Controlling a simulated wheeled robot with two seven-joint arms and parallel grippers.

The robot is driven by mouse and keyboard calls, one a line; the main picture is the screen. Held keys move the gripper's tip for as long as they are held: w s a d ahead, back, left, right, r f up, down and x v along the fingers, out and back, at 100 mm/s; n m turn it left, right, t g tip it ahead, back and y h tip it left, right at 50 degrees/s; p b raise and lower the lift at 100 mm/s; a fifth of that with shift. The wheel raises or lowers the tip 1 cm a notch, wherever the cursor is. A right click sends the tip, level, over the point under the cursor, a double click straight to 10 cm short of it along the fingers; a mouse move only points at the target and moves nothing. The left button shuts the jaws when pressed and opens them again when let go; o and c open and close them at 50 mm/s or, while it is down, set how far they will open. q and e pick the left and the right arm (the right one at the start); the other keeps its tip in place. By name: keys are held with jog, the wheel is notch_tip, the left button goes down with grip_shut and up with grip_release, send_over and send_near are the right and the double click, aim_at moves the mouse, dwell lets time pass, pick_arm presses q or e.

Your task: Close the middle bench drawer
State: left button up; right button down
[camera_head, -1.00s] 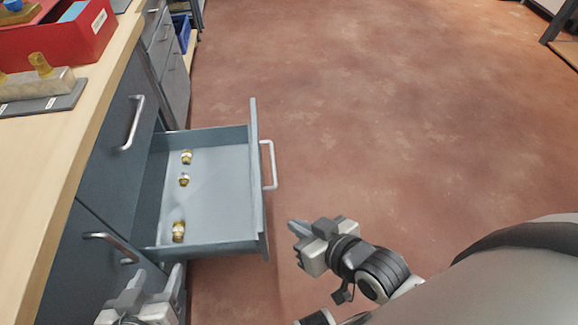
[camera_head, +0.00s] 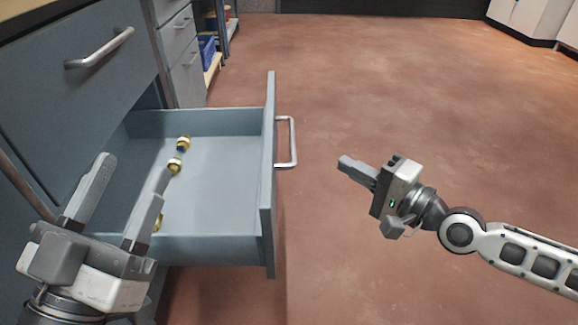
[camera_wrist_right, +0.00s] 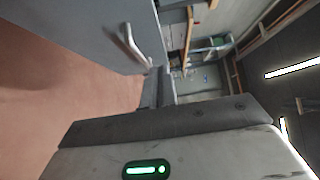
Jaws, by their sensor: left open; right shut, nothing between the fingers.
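The grey drawer (camera_head: 268,195) stands pulled out of the bench in the head view, with its silver handle (camera_head: 292,142) on the front panel facing right. Small brass fittings (camera_head: 174,166) lie inside it; one is partly hidden behind a left finger. My left gripper (camera_head: 130,180) is open at the drawer's near side, its fingers overlapping the drawer in the picture; contact cannot be told. My right gripper (camera_head: 345,163) is shut and empty, to the right of the handle and apart from it. The right wrist view shows the drawer front (camera_wrist_right: 75,30) and handle (camera_wrist_right: 130,45) beyond the shut fingers (camera_wrist_right: 158,88).
A closed drawer with a handle (camera_head: 100,48) is in the bench above the open one. Another grey cabinet (camera_head: 183,60) and a blue bin (camera_head: 207,48) stand farther back. The red-brown floor (camera_head: 420,90) to the right is clear.

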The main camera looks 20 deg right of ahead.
jog(key=w, duration=0.1)
jog(key=p, duration=0.5)
send_over(288, 164)
jog(key=d, duration=0.1)
pick_arm(q)
notch_tip(288, 164, down, 8)
jog(key=s+n+g+y, duration=0.2)
jog(key=n+g+y, duration=0.1)
jog(key=n+g, duration=0.2)
jog(key=shift+s+d+n+y+p, duration=0.15)
jog(key=shift+d+n+y+p, duration=0.15)
jog(key=shift+d+n, duration=0.15)
pick_arm(e)
jog(key=shift+a, duration=0.45)
